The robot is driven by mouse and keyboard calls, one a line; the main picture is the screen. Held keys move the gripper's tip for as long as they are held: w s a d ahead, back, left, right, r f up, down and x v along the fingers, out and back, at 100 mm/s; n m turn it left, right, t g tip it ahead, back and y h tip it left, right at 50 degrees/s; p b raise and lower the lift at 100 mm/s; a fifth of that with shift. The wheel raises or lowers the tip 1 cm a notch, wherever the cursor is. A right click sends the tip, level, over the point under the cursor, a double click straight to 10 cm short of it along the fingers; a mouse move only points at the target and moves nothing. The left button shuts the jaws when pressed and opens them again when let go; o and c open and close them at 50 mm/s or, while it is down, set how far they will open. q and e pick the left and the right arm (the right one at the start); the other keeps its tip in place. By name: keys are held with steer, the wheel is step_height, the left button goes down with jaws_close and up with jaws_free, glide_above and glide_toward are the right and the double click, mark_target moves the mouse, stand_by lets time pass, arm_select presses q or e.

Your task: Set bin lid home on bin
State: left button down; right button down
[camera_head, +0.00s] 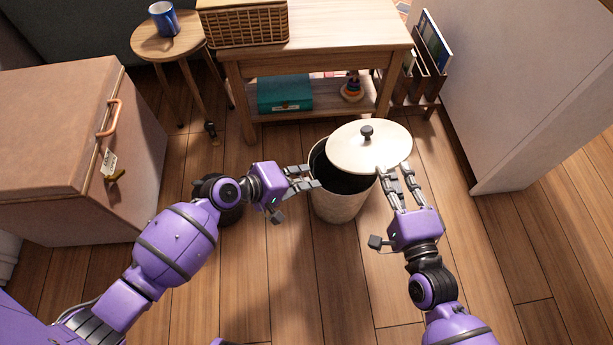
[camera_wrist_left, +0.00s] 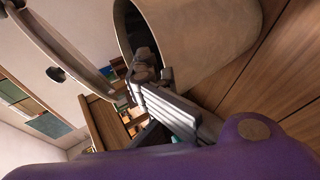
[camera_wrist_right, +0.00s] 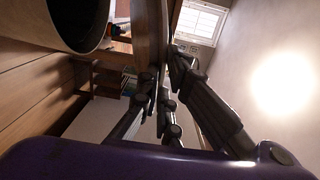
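The bin (camera_head: 340,207) is a pale round container with a dark open top, upright on the floor; it also shows in the left wrist view (camera_wrist_left: 210,40). The bin lid (camera_head: 350,150) is a cream disc with a dark knob (camera_head: 367,132). It sits above the bin, shifted right, leaving the left of the mouth uncovered. My right gripper (camera_head: 388,173) is shut on the lid's near edge, with fingers on both sides in the right wrist view (camera_wrist_right: 165,85). My left gripper (camera_head: 313,177) is at the bin's left rim; whether its fingers pinch the rim is unclear.
A wooden table (camera_head: 315,60) with a wicker basket (camera_head: 243,22) stands behind the bin. A stool (camera_head: 170,48) with a blue mug (camera_head: 163,18) stands back left. A brown cabinet (camera_head: 65,150) is left, a white panel (camera_head: 530,90) right. The front right floor is clear.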

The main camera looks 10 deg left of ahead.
arm_select(q)
steer(key=shift+f+b, duration=0.3)
steer(key=shift+f, duration=0.15)
stand_by(0.6)
steer(key=v, duration=1.2)
steer(key=shift+r, duration=0.1)
stand_by(0.4)
